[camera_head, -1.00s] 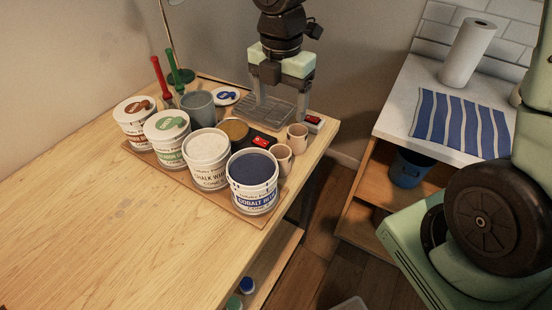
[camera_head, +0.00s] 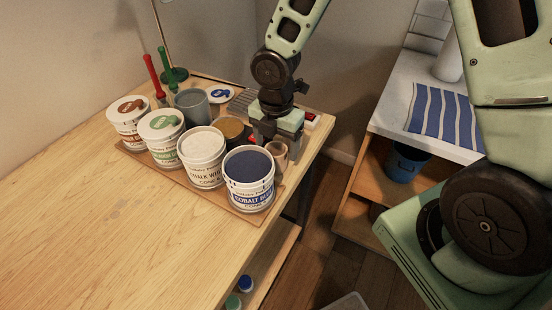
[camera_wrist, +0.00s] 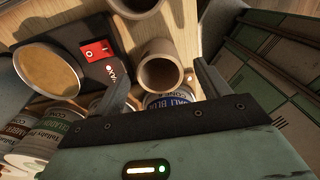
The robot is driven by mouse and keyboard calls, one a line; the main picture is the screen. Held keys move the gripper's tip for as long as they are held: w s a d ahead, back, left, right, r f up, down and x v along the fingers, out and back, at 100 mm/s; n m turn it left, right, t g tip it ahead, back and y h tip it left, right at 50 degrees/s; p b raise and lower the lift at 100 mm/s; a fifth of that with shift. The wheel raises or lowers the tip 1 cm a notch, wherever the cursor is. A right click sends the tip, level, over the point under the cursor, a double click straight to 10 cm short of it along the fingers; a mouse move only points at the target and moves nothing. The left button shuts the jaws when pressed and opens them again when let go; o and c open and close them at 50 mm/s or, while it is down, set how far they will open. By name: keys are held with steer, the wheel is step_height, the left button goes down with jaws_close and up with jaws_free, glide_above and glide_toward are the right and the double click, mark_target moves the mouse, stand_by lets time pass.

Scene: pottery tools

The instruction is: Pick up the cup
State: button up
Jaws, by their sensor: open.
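Two small clay-coloured cups stand at the right end of the bench. The nearer cup (camera_head: 279,153), next to the blue-glaze tub, shows partly beside my gripper (camera_head: 274,143). In the wrist view this cup (camera_wrist: 162,76) is upright with its round mouth facing the camera. The second cup (camera_wrist: 137,6) is cut by the top edge of the wrist view and is hidden behind my gripper in the head view. My gripper (camera_wrist: 160,80) is open, with one finger on each side of the nearer cup. I cannot tell whether a finger touches it.
The cobalt blue tub (camera_head: 249,180) stands close to the nearer cup. A dark device with a red switch (camera_wrist: 96,51) and an ochre-filled bowl (camera_wrist: 46,71) sits beside the cups. The left bench is clear.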

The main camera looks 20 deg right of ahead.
mark_target(276, 155)
steer(key=shift+f, duration=2)
steer(key=c, duration=1.2)
steer(key=shift+o, duration=0.2)
steer(key=shift+r, duration=0.1)
